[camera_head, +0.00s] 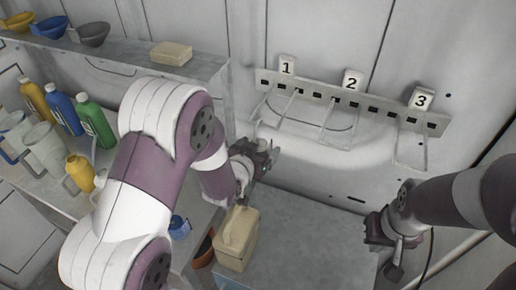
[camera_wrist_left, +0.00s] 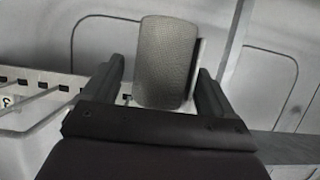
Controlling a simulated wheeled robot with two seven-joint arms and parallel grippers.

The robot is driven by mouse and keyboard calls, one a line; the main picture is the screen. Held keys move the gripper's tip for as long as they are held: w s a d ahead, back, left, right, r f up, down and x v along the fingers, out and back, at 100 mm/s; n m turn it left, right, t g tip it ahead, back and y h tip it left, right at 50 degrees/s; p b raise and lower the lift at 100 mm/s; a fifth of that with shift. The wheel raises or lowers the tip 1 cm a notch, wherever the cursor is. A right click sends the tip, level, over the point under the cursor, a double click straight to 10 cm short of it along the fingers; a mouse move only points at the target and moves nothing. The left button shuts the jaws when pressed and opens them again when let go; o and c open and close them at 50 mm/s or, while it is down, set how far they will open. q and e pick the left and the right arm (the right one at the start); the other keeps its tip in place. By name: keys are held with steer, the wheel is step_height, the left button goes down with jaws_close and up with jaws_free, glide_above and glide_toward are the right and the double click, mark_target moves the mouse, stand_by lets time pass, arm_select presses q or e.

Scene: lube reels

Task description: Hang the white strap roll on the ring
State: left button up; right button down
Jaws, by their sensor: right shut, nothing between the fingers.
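The white strap roll (camera_wrist_left: 165,60) shows in the left wrist view as a pale, woven, rounded block with a thin dark strip along its right side. It sits between the two fingers of my left gripper (camera_wrist_left: 160,85), with nothing else seen supporting it. In the head view my left gripper (camera_head: 258,157) is left of the wall rack, and I cannot make out the roll there. The rack (camera_head: 345,100) carries several wire holders (camera_head: 335,122) below labels 1, 2 and 3. My right gripper (camera_head: 383,232) is shut and empty, low at the right.
A cream container (camera_head: 237,238) stands below my left gripper beside a grey cabinet top (camera_head: 300,245). A shelf (camera_head: 125,57) at the left holds bowls and a cream block (camera_head: 171,53). Bottles (camera_head: 95,122) and jugs (camera_head: 45,150) stand below it. The cabinet top is mostly clear.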

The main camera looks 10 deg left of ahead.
arm_select(q)
steer(key=shift+s, duration=0.25)
steer(key=b+v, duration=0.2)
steer(key=v, duration=0.9)
steer(key=s+a+f+n+g+y+b, duration=0.2)
steer(key=s+a+f+g, duration=0.3)
steer(key=s+f+g, duration=0.3)
steer(key=s+g, duration=0.2)
steer(key=g, duration=0.2)
steer(key=shift+f+y, duration=0.3)
steer(key=shift+s, duration=0.1)
stand_by(1.1)
